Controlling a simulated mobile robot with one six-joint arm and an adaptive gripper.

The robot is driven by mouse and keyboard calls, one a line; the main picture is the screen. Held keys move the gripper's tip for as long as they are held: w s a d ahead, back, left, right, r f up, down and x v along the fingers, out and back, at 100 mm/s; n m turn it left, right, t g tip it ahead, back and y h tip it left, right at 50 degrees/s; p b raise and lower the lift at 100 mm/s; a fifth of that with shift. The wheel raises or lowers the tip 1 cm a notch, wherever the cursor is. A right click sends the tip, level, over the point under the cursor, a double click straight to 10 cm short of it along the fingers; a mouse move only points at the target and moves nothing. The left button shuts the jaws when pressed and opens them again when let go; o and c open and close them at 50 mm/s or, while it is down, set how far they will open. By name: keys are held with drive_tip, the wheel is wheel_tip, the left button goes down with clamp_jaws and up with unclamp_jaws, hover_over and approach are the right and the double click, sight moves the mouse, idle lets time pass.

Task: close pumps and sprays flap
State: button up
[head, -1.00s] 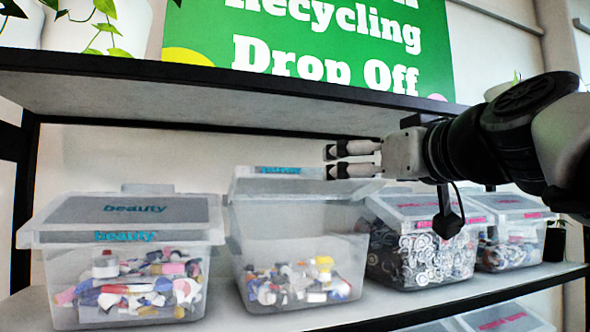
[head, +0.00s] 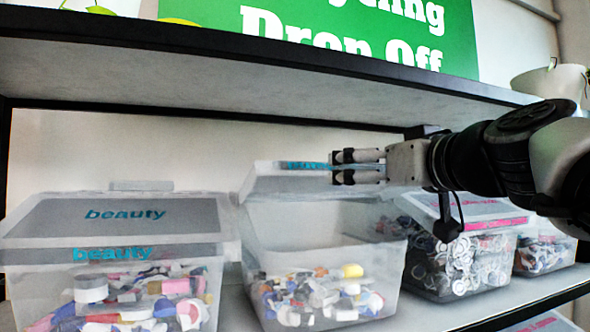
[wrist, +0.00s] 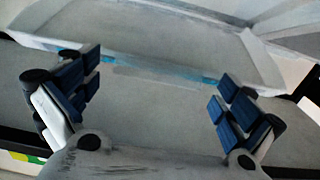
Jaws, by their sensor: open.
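A clear bin (head: 300,240) in the middle of the shelf has its flap (head: 268,182) raised, with the bin's front part open. Teal lettering on the flap is partly hidden and I cannot read it. No label reading pumps and sprays is legible. My gripper (head: 342,167) is open and empty, pointing left at the right part of the raised flap; I cannot tell if it touches. In the wrist view, the two fingers (wrist: 155,88) are spread wide, with a pale translucent panel with teal marks (wrist: 160,50) beyond them.
A shut bin marked beauty (head: 125,240) stands on the left. Bins with pink-labelled lids (head: 480,212) stand on the right, holding mixed items. The upper shelf (head: 250,80) runs close above the flap and my gripper. A green sign (head: 350,30) is above it.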

drive_tip(key=c, duration=1.4)
drive_tip(key=shift+c, duration=0.2)
drive_tip(key=shift+f, duration=0.15)
